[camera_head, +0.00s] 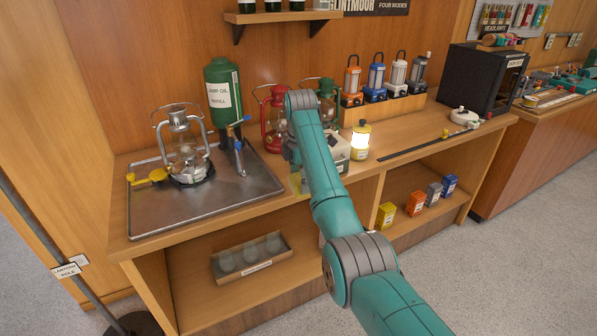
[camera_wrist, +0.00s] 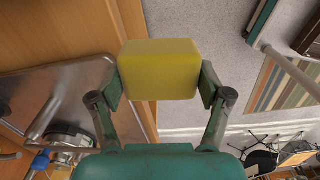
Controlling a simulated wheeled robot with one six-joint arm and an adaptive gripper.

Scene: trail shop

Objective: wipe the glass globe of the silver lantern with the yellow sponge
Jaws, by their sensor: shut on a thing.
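The silver lantern (camera_head: 198,135) stands upright on a metal tray (camera_head: 240,200) at the left of the counter. Its clear glass globe (camera_head: 186,150) sits inside the wire frame. My gripper (camera_wrist: 160,88) is shut on the yellow sponge (camera_wrist: 160,66), one finger on each side of it. In the head view my arm hides most of the gripper, and a bit of the sponge (camera_head: 297,184) shows near the counter's front edge. The sponge is to the right of the lantern and apart from it. Part of the lantern (camera_wrist: 68,136) seems to show at the wrist view's lower left.
A green lamp-oil can (camera_head: 222,95) with a blue-handled tap stands behind the tray. A red lantern (camera_head: 272,120) and a green lantern (camera_head: 328,100) stand behind my arm. A yellow-ended thing (camera_head: 157,175) lies by the silver lantern's base.

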